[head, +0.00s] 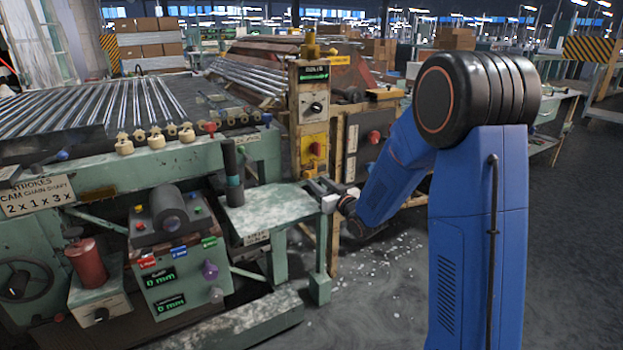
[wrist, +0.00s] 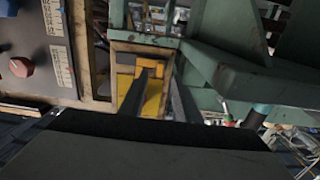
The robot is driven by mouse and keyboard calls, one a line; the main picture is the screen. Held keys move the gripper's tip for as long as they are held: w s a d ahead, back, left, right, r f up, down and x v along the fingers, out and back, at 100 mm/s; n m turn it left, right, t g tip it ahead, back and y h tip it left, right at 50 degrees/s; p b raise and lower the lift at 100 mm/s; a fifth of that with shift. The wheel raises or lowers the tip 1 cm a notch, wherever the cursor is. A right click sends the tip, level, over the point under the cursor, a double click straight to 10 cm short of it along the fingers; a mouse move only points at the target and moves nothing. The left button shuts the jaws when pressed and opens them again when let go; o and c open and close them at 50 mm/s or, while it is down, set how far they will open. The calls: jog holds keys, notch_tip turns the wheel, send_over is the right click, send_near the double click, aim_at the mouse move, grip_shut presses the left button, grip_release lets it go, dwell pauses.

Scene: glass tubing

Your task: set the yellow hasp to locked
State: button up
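A yellow hasp (head: 316,150) with a small orange-red part shows on the front of a wooden post, below a dial panel. In the wrist view the yellow hasp (wrist: 125,85) sits in a wooden frame, partly covered by my fingers. Its exact setting cannot be read. My gripper (head: 312,185) is just below and in front of the hasp in the head view. In the wrist view my gripper (wrist: 163,68) has two dark fingers with a gap between them, and yellow shows through it. Nothing is seen held, and contact with the hasp cannot be told.
A dial panel (head: 313,106) sits above the hasp. A red knob (head: 374,137) is on the cabinet to the right. Open floor lies in front.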

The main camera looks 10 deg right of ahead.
aim_at(310, 176)
jog(key=shift+x, duration=2.7)
grip_shut()
